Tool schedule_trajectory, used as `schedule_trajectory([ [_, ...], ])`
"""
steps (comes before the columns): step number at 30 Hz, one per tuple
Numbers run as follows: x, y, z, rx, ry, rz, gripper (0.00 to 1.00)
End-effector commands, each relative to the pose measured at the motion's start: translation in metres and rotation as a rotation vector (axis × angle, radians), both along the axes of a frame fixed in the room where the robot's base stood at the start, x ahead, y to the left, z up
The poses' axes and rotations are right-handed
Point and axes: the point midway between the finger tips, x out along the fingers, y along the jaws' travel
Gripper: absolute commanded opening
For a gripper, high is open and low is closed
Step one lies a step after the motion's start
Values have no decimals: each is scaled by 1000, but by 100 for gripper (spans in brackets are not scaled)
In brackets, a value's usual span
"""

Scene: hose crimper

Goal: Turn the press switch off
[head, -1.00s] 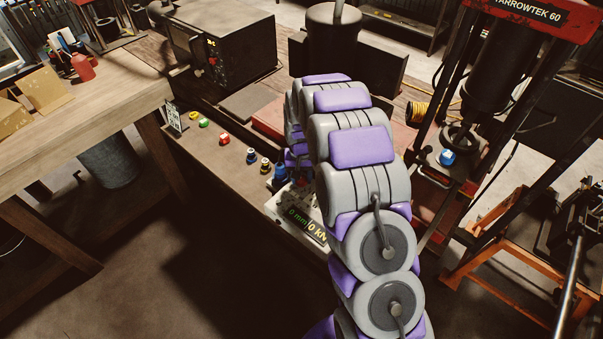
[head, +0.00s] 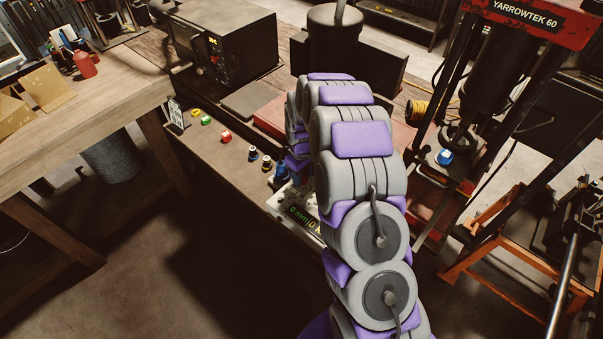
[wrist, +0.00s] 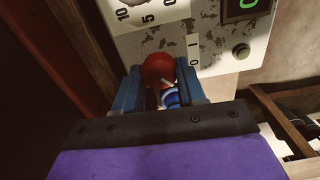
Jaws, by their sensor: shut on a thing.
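The press control panel (wrist: 150,45) is a worn pale plate, seen at the top of the wrist view, with its display (wrist: 243,8) at the upper right. A red switch knob (wrist: 158,68) with a white pointer mark sits at its lower edge, near printed marks. My gripper (wrist: 160,84) has its two blue fingers on either side of the red knob and is shut on it. A blue part with a pale band (wrist: 172,99) shows just below the knob between the fingers.
A small round button (wrist: 241,50) is at the panel's right. Several coloured fittings (head: 226,137) stand along the bench edge to the left. Open floor (head: 190,270) lies in front.

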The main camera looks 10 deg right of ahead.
Motion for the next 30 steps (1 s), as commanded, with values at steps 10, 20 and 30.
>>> schedule_trajectory([
  [10, -2, 0, -1, -1, 5, 59, 9],
  [20, -1, 0, -1, 0, 4, 60, 9],
  [30, 0, 0, -1, 0, 2, 59, 65],
])
